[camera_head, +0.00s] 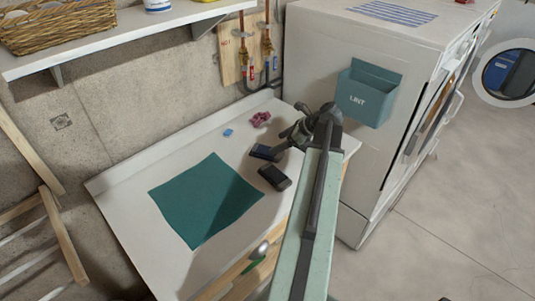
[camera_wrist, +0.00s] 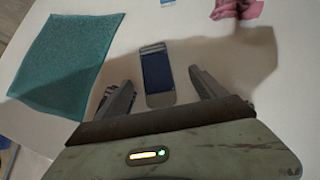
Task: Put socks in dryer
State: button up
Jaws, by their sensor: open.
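A navy-blue folded piece with grey ends, sock-like (camera_wrist: 157,74), lies on the white worktop between the spread fingers of my gripper (camera_wrist: 160,80). My gripper is open, and no contact with the piece shows. In the head view a dark piece (camera_head: 262,152) lies near the end of my arm, probably the same one. A crumpled pink cloth piece (camera_head: 261,119) lies further back on the worktop; it also shows in the wrist view (camera_wrist: 237,9). The white machine with a "LINT" bin (camera_head: 320,70) stands to the right, perhaps the dryer; its front is seen edge-on.
A teal cloth (camera_head: 200,197) lies flat on the worktop (camera_head: 125,195), with a small blue item (camera_head: 228,132) behind. A teal lint bin (camera_head: 367,94) juts from the machine's side. A round glazed door (camera_head: 508,72) shows at far right. A shelf holds a basket (camera_head: 55,22).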

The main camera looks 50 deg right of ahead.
aim_at(267, 150)
jog(key=shift+w+a+f+b, duration=0.2)
jog(key=shift+w+f+b, duration=0.25)
jog(key=shift+f, duration=0.3)
jog(key=shift+w+a+f, duration=0.15)
jog(key=shift+w, duration=0.2)
jog(key=b+x, duration=0.2)
jog(key=x, duration=0.1)
jog(key=b+x, duration=0.2)
jog(key=shift+s+a+f, duration=0.2)
jog(key=shift+s+a, duration=0.1)
jog(key=shift+s, duration=0.05)
jog(key=shift+w, duration=0.2)
jog(key=shift+r, duration=0.15)
jog(key=c, duration=1.6)
notch_tip(267, 150, up, 10)
jog(key=p, duration=1)
